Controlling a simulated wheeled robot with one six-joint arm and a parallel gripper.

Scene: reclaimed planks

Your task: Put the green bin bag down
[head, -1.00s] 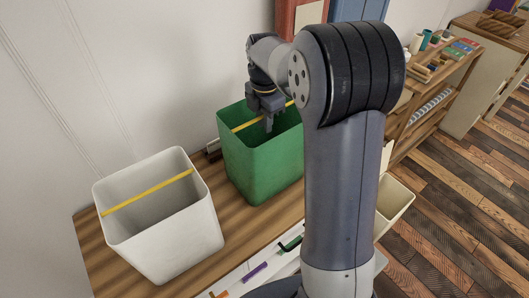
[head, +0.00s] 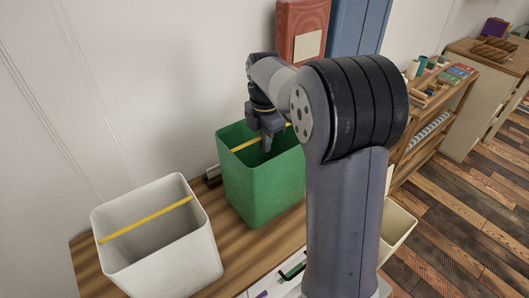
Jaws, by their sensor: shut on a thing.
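The green bin bag (head: 262,190) looks like an upright, open-topped green box with a yellow strap (head: 245,145) across its mouth. It is at the back of the wooden table, near the wall. My gripper (head: 267,143) points down into its mouth and is shut on the yellow strap. The fingertips are small in view and partly against the green inner wall. The bag's base is over the tabletop; I cannot tell whether it touches. My arm hides the bag's right side.
A white bin (head: 165,255) with a yellow strap stands on the wooden table (head: 85,262), left of the green one, with a gap between. A cream bin (head: 398,228) shows right of my arm. A shelf (head: 425,120) with small items stands farther right.

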